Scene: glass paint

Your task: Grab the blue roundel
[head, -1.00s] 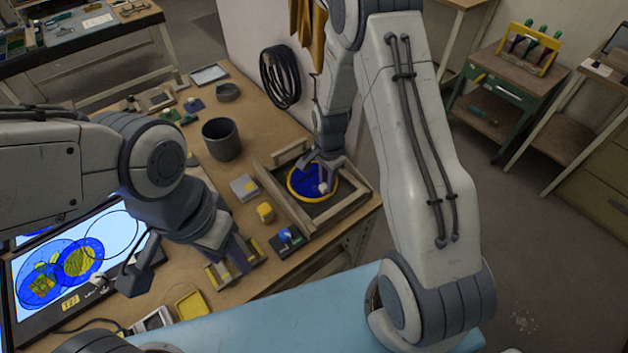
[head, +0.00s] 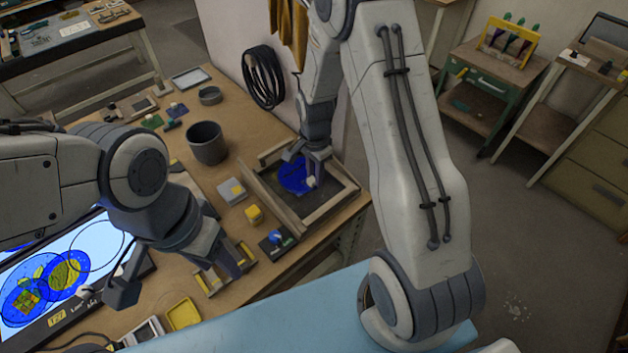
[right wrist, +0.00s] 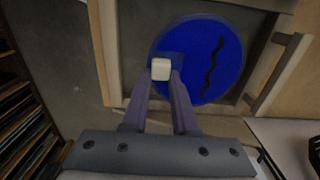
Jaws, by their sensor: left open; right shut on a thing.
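The blue roundel (head: 296,176) is a flat blue disc at the wooden-railed tray (head: 284,208) at the table's far right end. In the right wrist view the roundel (right wrist: 216,62) shows a dark wavy line. My right gripper (head: 313,179) is over the roundel's near right part. In the right wrist view its fingers (right wrist: 163,75) are shut on a small pale block at the roundel's edge. Whether the roundel is raised off the tray is hard to tell. My left gripper (head: 228,264) is open and empty over the bench, beside a small wooden holder (head: 208,284).
A dark grey pot (head: 207,144), a yellow block (head: 254,215) and a dark block with a blue knob (head: 277,239) stand left of the tray. A lit screen (head: 50,275) with circle patterns lies at left. A coiled black cable (head: 264,78) hangs on the wall.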

